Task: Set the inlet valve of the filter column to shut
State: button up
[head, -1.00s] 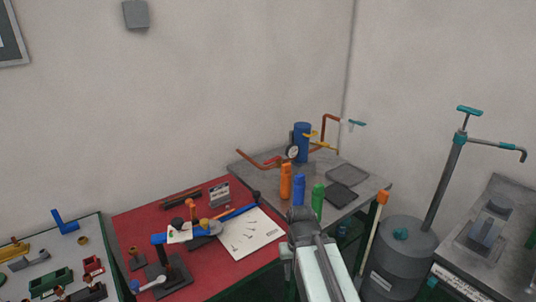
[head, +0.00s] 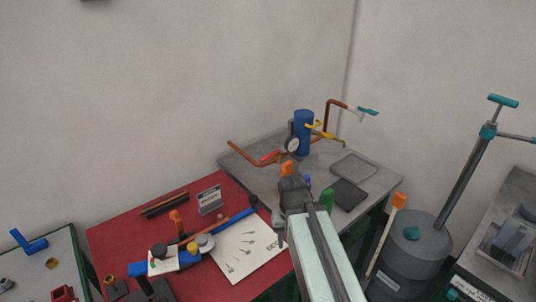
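The filter column looks to be the blue cylinder (head: 303,125) standing at the back of the grey table. A round gauge (head: 292,145) sits on its front left. A copper pipe (head: 240,150) runs in from the left, with a red handle (head: 269,157) lying along it beside the column. A yellow lever (head: 322,132) is at the column's right. A teal handle (head: 368,111) is on the upper right pipe. Which handle is the inlet valve is not marked. My gripper (head: 291,188) is in front of the column, apart from it; its fingers are not clear.
My arm hides part of the orange bottle (head: 287,168) and the blue one; a green bottle (head: 327,198) stands right of it. Dark trays (head: 347,194) lie farther right. A grey drum (head: 412,255) with a pump stands right.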

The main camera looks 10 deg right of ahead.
aim_at(273, 153)
jog(key=k, duration=0.5)
jog(key=u, duration=1.9)
jog(key=k, duration=0.95)
jog(key=z, duration=1.6)
jog(key=i, duration=1)
jog(key=u, duration=0.1)
